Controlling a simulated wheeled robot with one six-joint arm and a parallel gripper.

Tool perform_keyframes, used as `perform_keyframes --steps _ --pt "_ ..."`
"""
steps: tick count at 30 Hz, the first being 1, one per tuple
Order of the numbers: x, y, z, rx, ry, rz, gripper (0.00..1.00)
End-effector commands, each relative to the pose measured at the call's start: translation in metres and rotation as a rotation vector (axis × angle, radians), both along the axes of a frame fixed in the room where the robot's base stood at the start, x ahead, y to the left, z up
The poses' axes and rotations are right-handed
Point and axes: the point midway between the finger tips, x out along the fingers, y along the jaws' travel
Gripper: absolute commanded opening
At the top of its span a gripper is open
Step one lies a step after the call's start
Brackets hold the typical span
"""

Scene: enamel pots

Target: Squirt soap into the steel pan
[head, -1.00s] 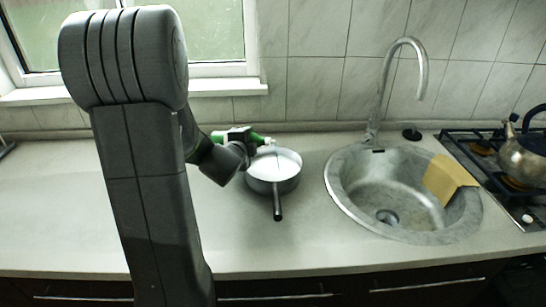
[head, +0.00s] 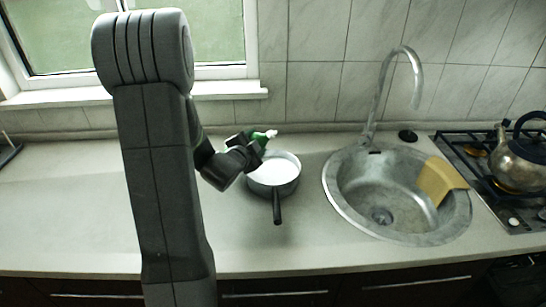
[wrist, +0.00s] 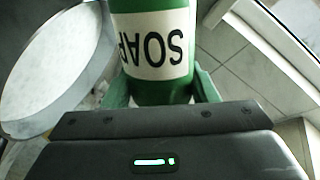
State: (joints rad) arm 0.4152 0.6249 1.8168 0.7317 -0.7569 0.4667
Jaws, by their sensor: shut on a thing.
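The steel pan (head: 274,181) stands on the counter left of the sink, its dark handle pointing to the front. Its inside looks white. In the wrist view the pan (wrist: 50,55) shows at the left, beside the bottle. My gripper (head: 250,142) is shut on a green soap bottle (head: 264,135) with a white tip, at the pan's back left edge. In the wrist view the bottle (wrist: 155,45) shows its white SOAP label upside down between the fingers of my gripper (wrist: 160,92). The bottle's nozzle is out of the wrist view.
A round steel sink (head: 345,212) with a tall tap (head: 375,100) is right of the pan. A yellow cloth or sponge (head: 440,180) lies over its right rim. A kettle (head: 522,160) stands on the stove.

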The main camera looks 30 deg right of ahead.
Motion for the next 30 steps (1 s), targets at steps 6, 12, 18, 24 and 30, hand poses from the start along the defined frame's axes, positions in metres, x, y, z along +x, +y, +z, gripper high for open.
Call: perform_keyframes --steps 6,12,18,24,30 --pt "-0.005 -0.006 0.034 -0.124 0.109 0.001 0.22" --pt "-0.007 -0.008 0.045 -0.238 0.216 0.002 0.22" --pt "-0.003 -0.004 0.037 -0.361 0.324 0.004 0.22" --pt "-0.001 -0.001 0.038 -0.484 0.437 0.004 0.22" --pt "0.002 0.001 0.044 -0.601 0.539 0.003 0.22"
